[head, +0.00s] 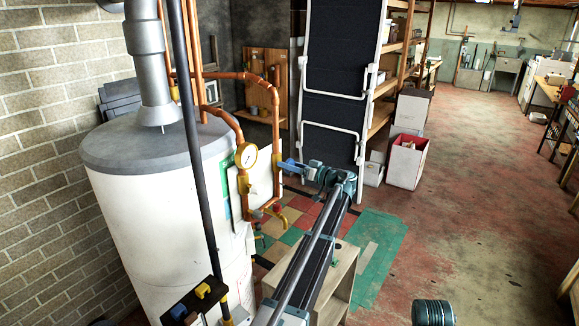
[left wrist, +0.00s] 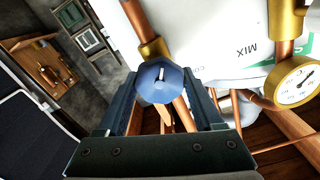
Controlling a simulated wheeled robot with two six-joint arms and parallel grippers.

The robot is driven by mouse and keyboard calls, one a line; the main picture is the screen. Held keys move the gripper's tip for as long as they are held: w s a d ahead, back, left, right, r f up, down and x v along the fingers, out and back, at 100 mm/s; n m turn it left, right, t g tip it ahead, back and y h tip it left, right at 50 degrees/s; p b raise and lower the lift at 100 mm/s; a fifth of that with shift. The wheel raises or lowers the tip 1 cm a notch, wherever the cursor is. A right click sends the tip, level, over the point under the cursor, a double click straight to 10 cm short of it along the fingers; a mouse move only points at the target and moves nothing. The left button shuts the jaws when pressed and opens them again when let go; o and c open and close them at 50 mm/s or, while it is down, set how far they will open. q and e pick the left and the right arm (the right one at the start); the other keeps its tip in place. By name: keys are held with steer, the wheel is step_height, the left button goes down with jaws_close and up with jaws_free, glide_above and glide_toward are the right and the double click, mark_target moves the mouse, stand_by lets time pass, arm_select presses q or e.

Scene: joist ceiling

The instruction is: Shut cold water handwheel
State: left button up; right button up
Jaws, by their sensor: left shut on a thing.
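The cold water handwheel is a small blue faceted knob (left wrist: 160,80) with a white mark on its face, seen in the left wrist view beside a copper pipe with a brass fitting (left wrist: 153,48). My left gripper (left wrist: 161,100) has its two dark fingers on either side of the knob and is shut on it. In the head view my left gripper (head: 286,166) reaches left to the copper pipes in front of the water heater (head: 160,215). The knob is small and partly covered by the gripper there. My right gripper is not in view.
A white board marked MIX (left wrist: 225,35) stands behind the pipes. A wooden stand (head: 340,280) is below my arm. A black ladder-like panel (head: 340,60) rises behind. Floor at right is open.

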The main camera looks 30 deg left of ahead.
arm_select(q)
steer(key=m, duration=0.7)
steer(key=shift+w+f, duration=0.1)
steer(key=m, duration=0.7)
steer(key=shift+f+m, duration=0.1)
steer(key=shift+m, duration=0.2)
steer(key=m, duration=0.3)
steer(key=shift+m, duration=0.3)
steer(key=m, duration=0.3)
steer(key=shift+f+m+b, duration=0.1)
steer(key=shift+m+b, duration=0.2)
steer(key=shift+m, duration=0.1)
steer(key=m, duration=0.4)
steer(key=shift+f+m, duration=0.1)
steer(key=shift+m, duration=1.5)
steer(key=shift+s, duration=0.2)
steer(key=shift+d, duration=0.1)
